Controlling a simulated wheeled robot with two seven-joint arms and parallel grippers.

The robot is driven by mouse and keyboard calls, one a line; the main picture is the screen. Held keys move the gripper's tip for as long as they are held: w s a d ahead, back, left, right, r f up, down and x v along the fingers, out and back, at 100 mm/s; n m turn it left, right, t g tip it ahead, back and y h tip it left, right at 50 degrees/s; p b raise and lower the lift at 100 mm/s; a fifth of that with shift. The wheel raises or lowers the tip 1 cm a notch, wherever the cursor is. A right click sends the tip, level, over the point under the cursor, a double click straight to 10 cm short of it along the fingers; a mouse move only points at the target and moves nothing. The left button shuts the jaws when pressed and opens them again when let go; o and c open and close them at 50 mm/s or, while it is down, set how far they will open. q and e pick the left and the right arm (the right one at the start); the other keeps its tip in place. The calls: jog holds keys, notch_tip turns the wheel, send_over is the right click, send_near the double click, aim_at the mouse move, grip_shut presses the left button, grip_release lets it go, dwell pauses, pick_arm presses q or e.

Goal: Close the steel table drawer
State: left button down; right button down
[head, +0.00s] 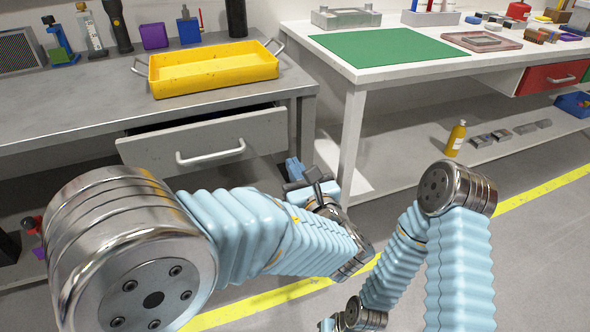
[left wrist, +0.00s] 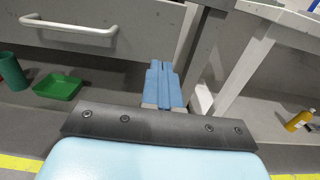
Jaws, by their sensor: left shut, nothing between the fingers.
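The steel table (head: 60,108) stands at the left in the head view. Its grey drawer (head: 205,140) is pulled out, with a dark gap showing behind the top of its front. The drawer handle (head: 211,152) is a pale bar, and it also shows at the upper left of the left wrist view (left wrist: 68,28). My left gripper (head: 294,168) is in front of the table, below and right of the drawer front, apart from the handle. In the left wrist view its blue fingers (left wrist: 162,85) are together and empty. My right arm is at the lower right, its gripper not clearly visible.
A yellow tray (head: 214,72) sits on the steel table. A white table (head: 345,75) with a green mat (head: 388,47) stands to the right, its leg near my left gripper. A yellow bottle (head: 455,138) stands on the lower shelf. A green bin (left wrist: 57,86) is under the drawer.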

aim_at(273, 133)
pick_arm(q)
jog(key=p+x, duration=0.1)
jog(key=x, duration=0.9)
jog(key=shift+w+f, duration=0.15)
jog(key=shift+w, duration=0.1)
jog(key=x, duration=0.4)
jog(key=shift+w+a+b, duration=0.15)
jog(key=shift+w+b, duration=0.15)
jog(key=shift+b, duration=0.1)
jog(key=shift+a+r, duration=0.1)
jog(key=shift+r, duration=0.15)
